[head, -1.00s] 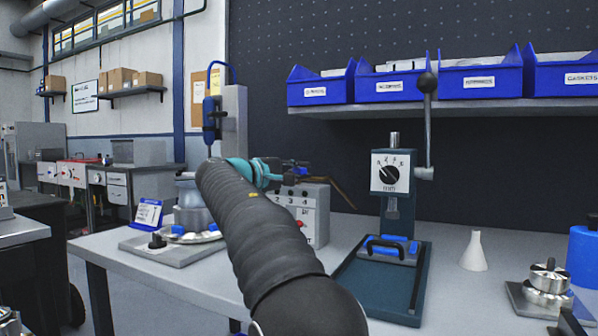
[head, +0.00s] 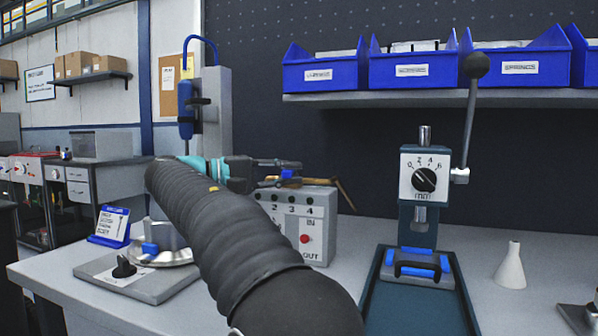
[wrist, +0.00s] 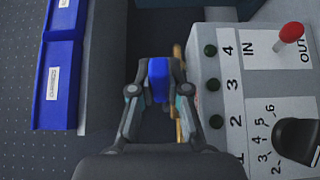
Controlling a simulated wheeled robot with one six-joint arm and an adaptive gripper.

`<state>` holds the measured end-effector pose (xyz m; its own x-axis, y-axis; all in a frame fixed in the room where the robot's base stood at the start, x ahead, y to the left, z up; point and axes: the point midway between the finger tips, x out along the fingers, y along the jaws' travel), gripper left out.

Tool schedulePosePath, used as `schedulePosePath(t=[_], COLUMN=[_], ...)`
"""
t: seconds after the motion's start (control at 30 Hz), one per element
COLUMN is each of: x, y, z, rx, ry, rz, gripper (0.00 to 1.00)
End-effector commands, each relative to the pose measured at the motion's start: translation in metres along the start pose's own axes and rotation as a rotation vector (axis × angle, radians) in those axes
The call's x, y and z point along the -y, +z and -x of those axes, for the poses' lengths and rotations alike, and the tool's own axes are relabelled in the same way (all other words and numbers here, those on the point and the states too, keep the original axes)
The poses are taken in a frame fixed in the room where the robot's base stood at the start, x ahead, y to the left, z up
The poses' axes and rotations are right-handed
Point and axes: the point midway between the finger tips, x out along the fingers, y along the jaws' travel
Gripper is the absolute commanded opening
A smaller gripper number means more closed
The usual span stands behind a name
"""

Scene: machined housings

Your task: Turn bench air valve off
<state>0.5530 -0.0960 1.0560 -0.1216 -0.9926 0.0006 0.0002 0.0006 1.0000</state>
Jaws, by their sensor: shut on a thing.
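The bench air valve shows as a small blue handle (head: 287,174) beside a brass pipe (head: 342,190), above and behind the grey control box (head: 320,222). My gripper (head: 292,168) reaches across to it from the left, above the box. In the wrist view my gripper (wrist: 157,72) is shut on the blue handle (wrist: 157,88), which sits between the two fingers. Most of the valve body is hidden by the fingers. My arm covers part of the bench in the head view.
The control box has green buttons, a red knob (head: 305,239) and a dial (wrist: 300,138). A green press (head: 418,225) with a raised lever stands to the right, near a white cone (head: 511,266). Blue bins (head: 412,70) line the shelf above. A round fixture (head: 165,245) sits at left.

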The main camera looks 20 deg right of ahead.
Motion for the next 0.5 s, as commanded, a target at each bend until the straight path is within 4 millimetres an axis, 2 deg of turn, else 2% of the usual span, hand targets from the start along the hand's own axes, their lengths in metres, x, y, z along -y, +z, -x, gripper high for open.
schedulePosePath(t=[0.13, 0.47, 0.5], x=[0.0008, 0.0009, 0.0008], y=[0.0059, 0.0066, 0.0066], z=[0.0058, 0.0056, 0.0055], rx=[0.009, 0.012, 0.012], ry=[-0.001, -0.001, -0.001], rz=[0.001, 0.001, 0.001], gripper=[0.00, 0.00, 0.17])
